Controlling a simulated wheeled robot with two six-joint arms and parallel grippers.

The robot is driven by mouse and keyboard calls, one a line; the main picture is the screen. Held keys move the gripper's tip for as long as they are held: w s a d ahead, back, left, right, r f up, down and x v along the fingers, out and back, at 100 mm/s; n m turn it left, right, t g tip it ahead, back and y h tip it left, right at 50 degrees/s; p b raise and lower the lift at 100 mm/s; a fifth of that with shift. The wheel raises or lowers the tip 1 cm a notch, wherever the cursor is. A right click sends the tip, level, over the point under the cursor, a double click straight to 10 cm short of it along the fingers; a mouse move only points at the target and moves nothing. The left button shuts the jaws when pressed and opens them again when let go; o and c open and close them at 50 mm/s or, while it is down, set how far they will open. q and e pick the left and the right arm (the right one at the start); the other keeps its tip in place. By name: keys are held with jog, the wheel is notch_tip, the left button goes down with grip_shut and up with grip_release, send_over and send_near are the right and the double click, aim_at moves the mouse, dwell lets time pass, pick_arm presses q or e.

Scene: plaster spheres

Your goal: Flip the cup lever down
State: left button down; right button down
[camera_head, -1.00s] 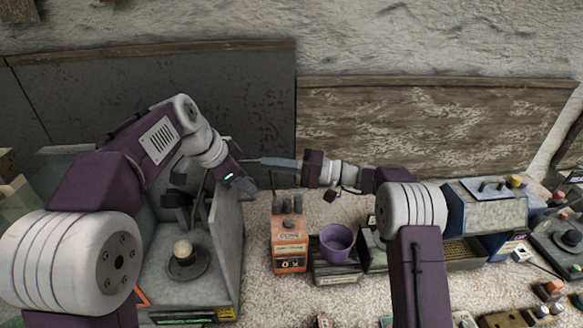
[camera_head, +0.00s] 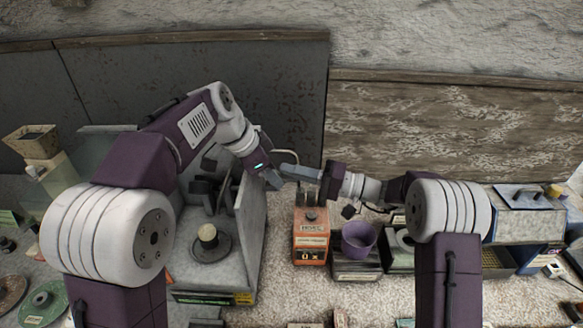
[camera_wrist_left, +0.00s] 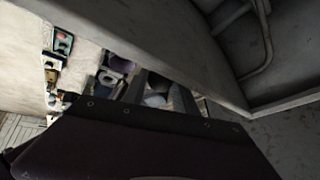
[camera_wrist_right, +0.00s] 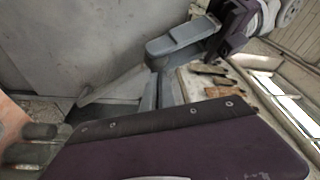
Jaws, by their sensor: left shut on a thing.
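An orange box (camera_head: 311,244) with several upright dark levers (camera_head: 311,196) on top stands on the table; I cannot read which lever is the cup one. A purple cup (camera_head: 358,240) sits to its right. My left gripper (camera_head: 274,181) is by the right wall of a grey enclosure, left of and above the levers. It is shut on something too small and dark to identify. Its fingers also show in the right wrist view (camera_wrist_right: 178,44). My right gripper (camera_head: 298,172) points left above the levers, close to the left gripper; its opening is unclear.
The grey enclosure (camera_head: 252,225) holds a round base with a pale ball (camera_head: 207,235). Dark bins and a blue-sided machine (camera_head: 530,225) stand to the right. A wall with dark and wooden panels closes the back. Carpet-like tabletop shows between the objects.

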pick_arm(q)
jog(key=c, duration=1.3)
grip_release()
jog(key=shift+w+d+r, duration=0.15)
jog(key=shift+w+r, duration=0.25)
jog(key=o, duration=0.3)
jog(key=shift+d, duration=0.15)
pick_arm(e)
jog(key=shift+s+a+f, duration=0.15)
jog(key=shift+s+f, duration=0.1)
jog(key=shift+s, duration=0.1)
pick_arm(q)
jog(key=shift+s+a+f, duration=0.1)
jog(key=shift+a, duration=0.1)
pick_arm(e)
jog(key=shift+r, duration=0.1)
